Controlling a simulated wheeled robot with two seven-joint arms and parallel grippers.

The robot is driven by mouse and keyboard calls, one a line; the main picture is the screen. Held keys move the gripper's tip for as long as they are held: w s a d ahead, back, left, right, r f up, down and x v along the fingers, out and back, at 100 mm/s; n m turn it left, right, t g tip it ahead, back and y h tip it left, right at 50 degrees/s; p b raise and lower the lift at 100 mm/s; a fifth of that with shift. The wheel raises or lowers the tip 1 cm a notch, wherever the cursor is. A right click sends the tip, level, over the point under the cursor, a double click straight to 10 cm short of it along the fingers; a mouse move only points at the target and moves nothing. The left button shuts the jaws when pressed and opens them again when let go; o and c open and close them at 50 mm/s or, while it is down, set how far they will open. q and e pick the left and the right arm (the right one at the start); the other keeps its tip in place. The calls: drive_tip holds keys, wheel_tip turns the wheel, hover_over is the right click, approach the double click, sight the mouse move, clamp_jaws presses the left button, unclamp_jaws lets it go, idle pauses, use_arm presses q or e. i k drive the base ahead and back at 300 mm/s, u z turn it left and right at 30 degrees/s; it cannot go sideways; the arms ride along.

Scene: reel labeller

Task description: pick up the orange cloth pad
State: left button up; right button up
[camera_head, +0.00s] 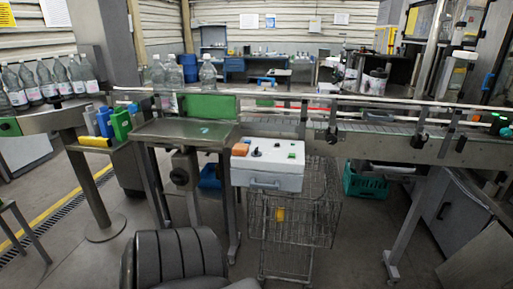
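The orange cloth pad (240,149) appears as a small orange block on the left end of the top of a white box (268,178). The box has a handle on its front and stands above a wire cart, with small dark and green items on its top to the right of the pad. Neither of my grippers shows in this view, so their distance from the pad cannot be told.
A metal tray table (185,137) stands left of the white box. A conveyor (400,140) runs behind it to the right. The wire cart (325,215) is below. Clear bottles (45,84) line the left. A green crate (366,184) sits under the conveyor.

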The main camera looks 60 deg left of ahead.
sight(240, 150)
drive_tip(key=u, duration=0.4)
drive_tip(key=i, duration=0.8)
drive_tip(key=u, duration=1.05)
drive_tip(key=i, duration=0.35)
drive_tip(key=u, duration=0.3)
